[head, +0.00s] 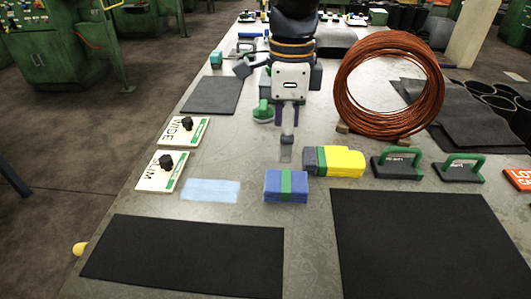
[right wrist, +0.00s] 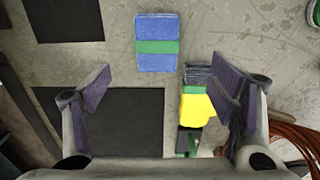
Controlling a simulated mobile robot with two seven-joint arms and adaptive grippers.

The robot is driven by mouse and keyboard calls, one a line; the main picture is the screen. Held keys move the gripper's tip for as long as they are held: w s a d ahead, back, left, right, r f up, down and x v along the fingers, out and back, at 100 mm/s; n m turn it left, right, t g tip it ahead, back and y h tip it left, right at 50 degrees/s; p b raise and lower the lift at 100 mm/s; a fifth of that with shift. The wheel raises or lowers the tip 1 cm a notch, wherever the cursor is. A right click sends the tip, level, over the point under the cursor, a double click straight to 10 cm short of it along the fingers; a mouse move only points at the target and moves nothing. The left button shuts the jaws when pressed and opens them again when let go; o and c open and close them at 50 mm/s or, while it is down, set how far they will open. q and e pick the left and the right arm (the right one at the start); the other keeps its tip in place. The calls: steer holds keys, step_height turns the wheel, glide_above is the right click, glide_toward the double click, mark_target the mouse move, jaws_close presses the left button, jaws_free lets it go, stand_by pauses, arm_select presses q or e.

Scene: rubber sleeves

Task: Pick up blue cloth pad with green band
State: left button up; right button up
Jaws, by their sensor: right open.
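The blue cloth pad with a green band (head: 272,188) lies flat on the grey table, left of a yellow pad. In the right wrist view the blue pad (right wrist: 157,60) shows whole near the top, beyond the space between the fingers. My right gripper (head: 287,150) hangs over the table, seen side-on, in line with the blue pad and apart from it. In the right wrist view my right gripper (right wrist: 160,88) is open, with nothing between its fingers. My left gripper is not in view.
A yellow and grey pad with a green band (head: 343,162) lies right of the blue pad. Black mats (head: 190,255) (head: 425,240) lie in front. A copper wire coil (head: 432,100) stands behind on the right. Green-handled tools (head: 398,163) and a pale blue patch (head: 210,190) are nearby.

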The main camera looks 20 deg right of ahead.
glide_above(286, 180)
steer(key=f, duration=0.5)
steer(key=shift+s+a, duration=0.15)
steer(key=shift+s, duration=0.15)
steer(key=f, duration=0.3)
steer(key=f+b, duration=0.1)
steer(key=f, duration=0.3)
steer(key=shift+w, duration=0.2)
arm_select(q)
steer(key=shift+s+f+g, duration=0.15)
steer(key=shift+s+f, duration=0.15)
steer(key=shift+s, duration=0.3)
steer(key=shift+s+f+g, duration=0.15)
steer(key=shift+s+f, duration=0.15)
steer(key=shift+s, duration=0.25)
arm_select(e)
steer(key=shift+r, duration=0.1)
steer(key=c, duration=1.3)
